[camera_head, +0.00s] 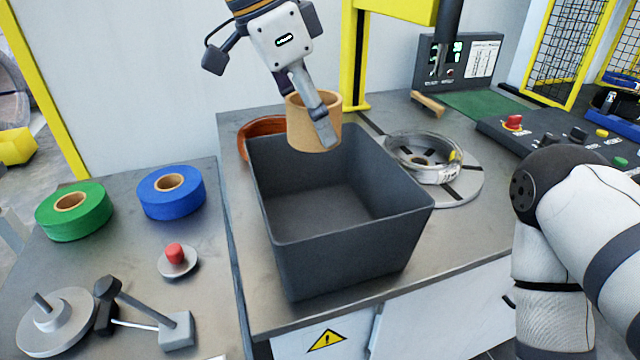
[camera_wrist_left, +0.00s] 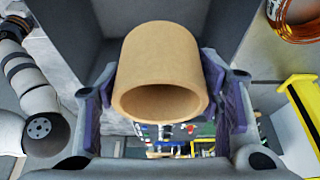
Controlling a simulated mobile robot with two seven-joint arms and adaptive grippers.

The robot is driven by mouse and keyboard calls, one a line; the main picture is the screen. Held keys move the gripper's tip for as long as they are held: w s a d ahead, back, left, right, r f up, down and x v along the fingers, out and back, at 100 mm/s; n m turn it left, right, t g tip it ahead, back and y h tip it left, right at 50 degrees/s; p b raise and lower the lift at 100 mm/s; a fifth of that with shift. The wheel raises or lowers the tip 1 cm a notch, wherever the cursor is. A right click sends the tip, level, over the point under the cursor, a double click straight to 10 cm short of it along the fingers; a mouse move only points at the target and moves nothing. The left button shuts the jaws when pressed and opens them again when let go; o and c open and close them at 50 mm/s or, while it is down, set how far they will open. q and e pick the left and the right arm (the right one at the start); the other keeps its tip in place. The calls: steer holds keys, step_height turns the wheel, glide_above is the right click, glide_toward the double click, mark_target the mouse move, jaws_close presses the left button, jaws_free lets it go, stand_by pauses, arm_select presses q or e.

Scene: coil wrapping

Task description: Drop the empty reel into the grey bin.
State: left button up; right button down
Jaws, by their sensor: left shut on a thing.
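The empty reel (camera_head: 301,126), a short tan cardboard tube, is held in my left gripper (camera_head: 305,108) above the back part of the grey bin (camera_head: 340,255). In the left wrist view the reel (camera_wrist_left: 160,60) sits between both fingers, its open end facing the camera and nothing wound on it. The bin is an open dark grey box on the metal table, and its visible floor is empty. The reel hides part of the bin's back rim. My right arm shows at the right, but its gripper is out of view.
A copper coil (camera_head: 262,128) lies behind the bin's back left corner. A clear ring-shaped coil (camera_head: 425,160) lies on a round turntable right of the bin. Green tape (camera_head: 72,222) and blue tape (camera_head: 171,206) lie on the left table. A yellow post (camera_head: 356,60) stands behind.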

mark_target(287, 104)
arm_select(q)
steer(key=f, duration=0.3)
steer(key=s+f, duration=0.1)
steer(key=f, duration=0.1)
steer(key=shift+f, duration=0.3)
steer(key=o, duration=1.4)
steer(key=shift+w, duration=0.1)
steer(key=shift+r, duration=0.1)
steer(key=v, duration=1.2)
